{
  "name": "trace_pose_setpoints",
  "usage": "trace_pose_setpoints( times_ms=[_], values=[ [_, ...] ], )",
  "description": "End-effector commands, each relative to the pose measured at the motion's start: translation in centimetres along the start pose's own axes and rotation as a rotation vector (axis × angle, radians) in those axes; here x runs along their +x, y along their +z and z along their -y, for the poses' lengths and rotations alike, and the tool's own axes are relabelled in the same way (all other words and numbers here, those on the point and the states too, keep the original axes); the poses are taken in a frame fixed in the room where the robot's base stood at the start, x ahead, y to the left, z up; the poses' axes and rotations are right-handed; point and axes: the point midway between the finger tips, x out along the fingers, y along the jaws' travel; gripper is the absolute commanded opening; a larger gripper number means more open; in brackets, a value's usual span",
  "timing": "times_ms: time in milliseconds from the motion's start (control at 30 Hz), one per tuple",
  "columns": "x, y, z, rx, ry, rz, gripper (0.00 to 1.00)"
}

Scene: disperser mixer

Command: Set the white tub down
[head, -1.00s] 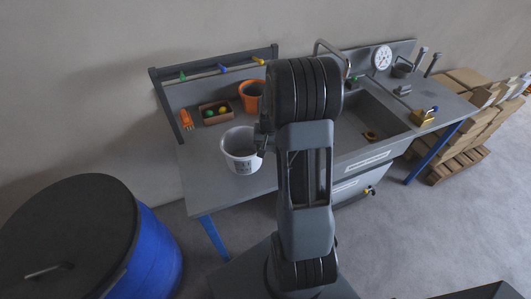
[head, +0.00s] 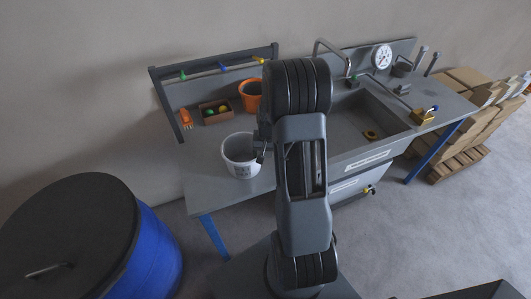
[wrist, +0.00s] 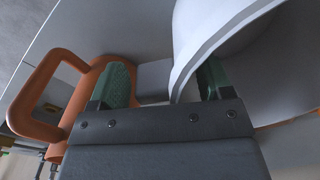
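The white tub (head: 238,158) is upright at the left part of the bench (head: 212,194), with grey markings on its side. It looks to be standing on the bench top. My gripper (head: 262,148) is at the tub's right side, partly hidden by my arm. In the wrist view, the tub's pale rim and wall (wrist: 217,32) pass between the fingers of my gripper (wrist: 163,86). The wall lies close to the right finger, with a clear gap to the left finger. The fingers are apart.
Behind the tub are an orange pot (head: 251,95), a box with coloured balls (head: 216,112) and an orange tool (head: 186,118). A rail (head: 222,66) runs behind. The sink (head: 365,130) is to the right. A blue drum (head: 150,245) stands at front left.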

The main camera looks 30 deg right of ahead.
Motion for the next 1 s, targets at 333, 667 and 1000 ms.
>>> trace_pose_setpoints(
  times_ms=[333,667,1000],
  values=[
    [-0.6,0.0,0.0,0.0,0.0,0.0,0.76],
    [-5.9,-0.1,0.0,0.0,-0.001,-0.006,0.76],
    [-11.1,-0.1,0.0,0.0,0.0,-0.002,0.76]
  ],
)
